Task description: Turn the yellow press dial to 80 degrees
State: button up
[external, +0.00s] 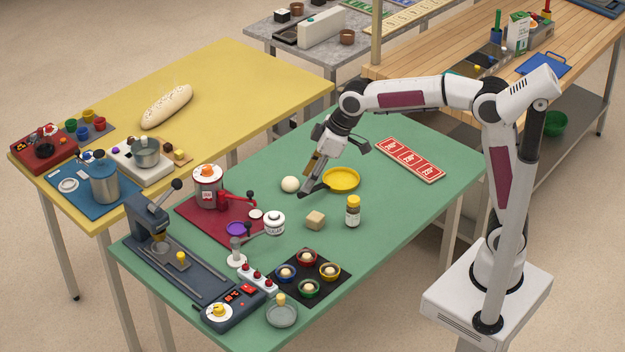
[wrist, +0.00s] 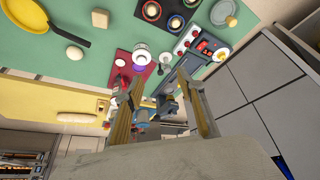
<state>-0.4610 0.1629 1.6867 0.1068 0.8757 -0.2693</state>
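The yellow press dial (external: 219,312) is a yellow knob on a round white plate. It sits at the near left end of a dark control box (external: 236,304) with a red lit display. In the wrist view the dial (wrist: 221,54) is small, at the upper right, and its pointer angle is too small to read. The dark grey press (external: 150,215) stands behind the box on the green table. My gripper (external: 309,176) is above the table near the yellow pan, well away from the dial. In the wrist view its fingers (wrist: 163,82) are apart with nothing held between them.
The yellow pan (external: 341,180), white ball (external: 290,184), wooden block (external: 315,220) and yellow-capped jar (external: 352,211) lie near my gripper. A black tray (external: 312,262) with coloured cups, a row of red buttons (external: 257,277) and a grey-green dish (external: 282,315) crowd the box.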

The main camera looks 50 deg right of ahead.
jog(key=w+a+f+n+g, duration=0.15)
jog(key=a+f, duration=0.25)
jog(key=a, duration=0.4)
jog(key=w+a+f+n+t, duration=0.1)
jog(key=w+a+f, duration=0.15)
jog(key=a, duration=0.45)
jog(key=n+g+y, duration=0.1)
jog(key=n+g, duration=0.1)
jog(key=n, duration=0.1)
send_near(219, 307)
jog(key=shift+s+f, duration=0.1)
jog(key=shift+f, duration=0.25)
jog(key=shift+f, duration=0.1)
jog(key=shift+t, duration=0.25)
jog(key=shift+x, duration=3.8)
jog(key=shift+c, duration=0.4)
jog(key=c, duration=1)
